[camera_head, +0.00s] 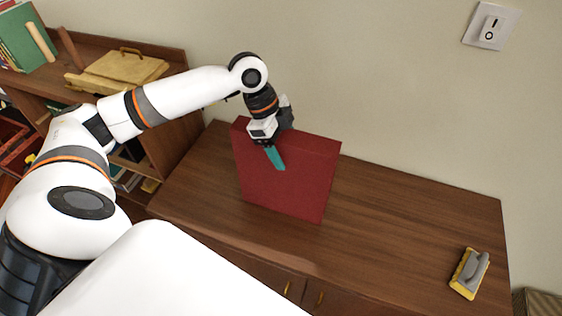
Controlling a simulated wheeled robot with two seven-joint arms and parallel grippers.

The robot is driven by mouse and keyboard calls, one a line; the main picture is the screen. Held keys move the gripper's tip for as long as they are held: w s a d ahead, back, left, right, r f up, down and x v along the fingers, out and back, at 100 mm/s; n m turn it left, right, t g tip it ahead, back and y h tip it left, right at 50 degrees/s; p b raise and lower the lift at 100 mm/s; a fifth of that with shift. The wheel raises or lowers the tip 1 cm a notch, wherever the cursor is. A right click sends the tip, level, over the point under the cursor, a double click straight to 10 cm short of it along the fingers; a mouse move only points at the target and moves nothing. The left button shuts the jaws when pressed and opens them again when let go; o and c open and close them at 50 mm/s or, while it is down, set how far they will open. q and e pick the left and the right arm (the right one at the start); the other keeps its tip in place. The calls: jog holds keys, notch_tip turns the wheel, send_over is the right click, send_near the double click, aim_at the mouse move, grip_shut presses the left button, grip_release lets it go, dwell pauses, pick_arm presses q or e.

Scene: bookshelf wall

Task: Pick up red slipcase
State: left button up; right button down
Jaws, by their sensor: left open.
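The red slipcase (288,181) stands upright on the wooden cabinet top (400,225), its broad face toward me. My left gripper (275,157) is at the slipcase's upper left, pointing down. One teal finger shows in front of the broad face, just below the top edge. The other finger is hidden, so I cannot tell whether it is behind the slipcase. The gripper is open, and I cannot tell whether the visible finger touches the slipcase. My right gripper is not in view.
A grey and yellow tool (470,272) lies at the right end of the cabinet top. A bookshelf (175,130) with a yellow wooden box (118,68) and a green book (24,40) stands at left. The wall is behind. The cabinet top right of the slipcase is mostly clear.

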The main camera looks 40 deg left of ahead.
pick_arm(q)
jog(key=shift+f+p, duration=0.2)
jog(key=shift+p, duration=0.15)
dwell(0.4)
grip_shut()
jog(key=shift+w+r, duration=0.15)
